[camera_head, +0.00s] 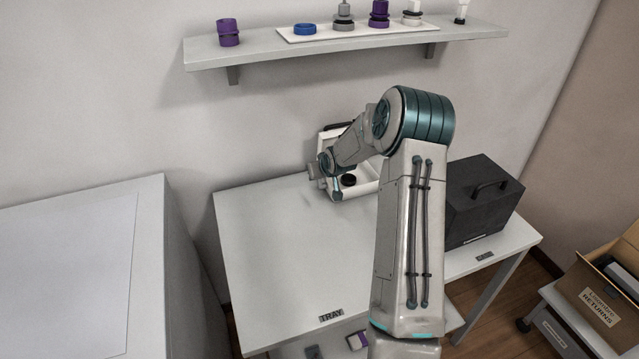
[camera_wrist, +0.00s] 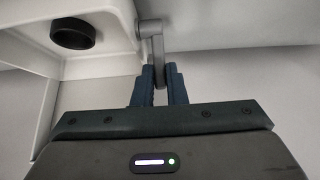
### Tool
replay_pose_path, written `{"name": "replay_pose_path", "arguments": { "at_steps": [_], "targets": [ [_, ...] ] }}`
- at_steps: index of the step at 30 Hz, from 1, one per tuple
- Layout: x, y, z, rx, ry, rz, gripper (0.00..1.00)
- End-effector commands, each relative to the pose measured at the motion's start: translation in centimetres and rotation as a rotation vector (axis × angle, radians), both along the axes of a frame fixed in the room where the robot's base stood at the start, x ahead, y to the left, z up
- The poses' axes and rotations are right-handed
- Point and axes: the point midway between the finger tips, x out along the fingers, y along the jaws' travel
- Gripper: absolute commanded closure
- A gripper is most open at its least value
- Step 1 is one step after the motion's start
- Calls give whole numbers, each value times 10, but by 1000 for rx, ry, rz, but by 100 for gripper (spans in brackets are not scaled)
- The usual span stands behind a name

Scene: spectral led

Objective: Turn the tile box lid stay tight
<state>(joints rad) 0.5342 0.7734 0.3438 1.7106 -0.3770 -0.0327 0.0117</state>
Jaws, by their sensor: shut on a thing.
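The tile box (camera_head: 367,183) is a white open case with a dark rim, standing at the back of the table, partly hidden by my arm. The lid stay (camera_wrist: 150,29) is a grey knob or lever on the side of the white box, with an arm hanging down in the wrist view. My gripper (camera_wrist: 162,80) is shut on the lower end of that lever, one dark finger on each side. In the head view my gripper (camera_head: 318,168) is at the box's left side, its fingertips small and unclear.
A black case (camera_head: 480,195) with a handle stands on the table to the right of my arm. A wall shelf (camera_head: 260,49) above holds several small parts. The left and front of the table (camera_head: 265,255) are clear. An open cardboard box (camera_head: 605,285) stands at lower right.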

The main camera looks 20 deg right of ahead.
Motion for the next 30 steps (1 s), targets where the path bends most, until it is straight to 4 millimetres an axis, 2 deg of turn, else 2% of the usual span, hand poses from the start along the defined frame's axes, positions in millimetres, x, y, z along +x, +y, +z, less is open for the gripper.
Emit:
{"name": "replay_pose_path", "arguments": {
  "at_steps": [1, 18, 30],
  "targets": [
    [-3, -1, -10, -2, -32, -1, 100],
    [-24, -1, -14, -3, -390, -1, 100],
    [-32, 0, -15, -3, -552, -1, 100]
  ]
}}
